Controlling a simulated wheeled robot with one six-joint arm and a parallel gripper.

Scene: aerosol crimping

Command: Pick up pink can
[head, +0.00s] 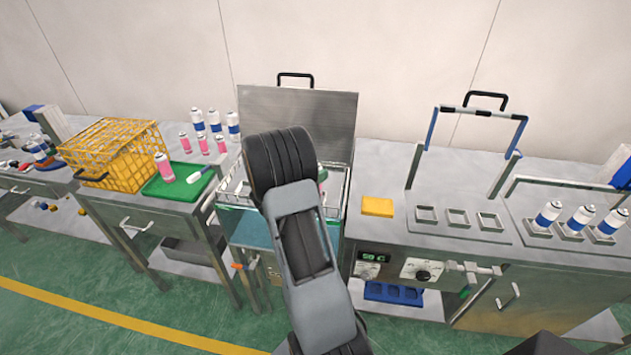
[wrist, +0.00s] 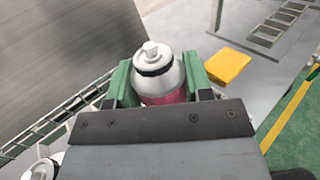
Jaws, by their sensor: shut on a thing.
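In the wrist view a pink can (wrist: 160,82) with a white domed top and white nozzle stands between the green finger pads of my gripper (wrist: 160,85). The pads press on both sides of it, and its lower part is hidden by the gripper body. In the head view my arm covers the gripper, and only a small bit of pink (head: 322,175) shows beside the arm, over the open-lidded bath with a wire rack (head: 232,190). I cannot tell how high the can is held.
Another white can top (wrist: 40,170) shows at the wrist view's lower left. A raised metal lid (head: 335,110) stands behind the bath. A yellow block (head: 377,207) and empty square holders (head: 458,217) lie to the right. A green tray (head: 180,185) and yellow basket (head: 115,150) are left.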

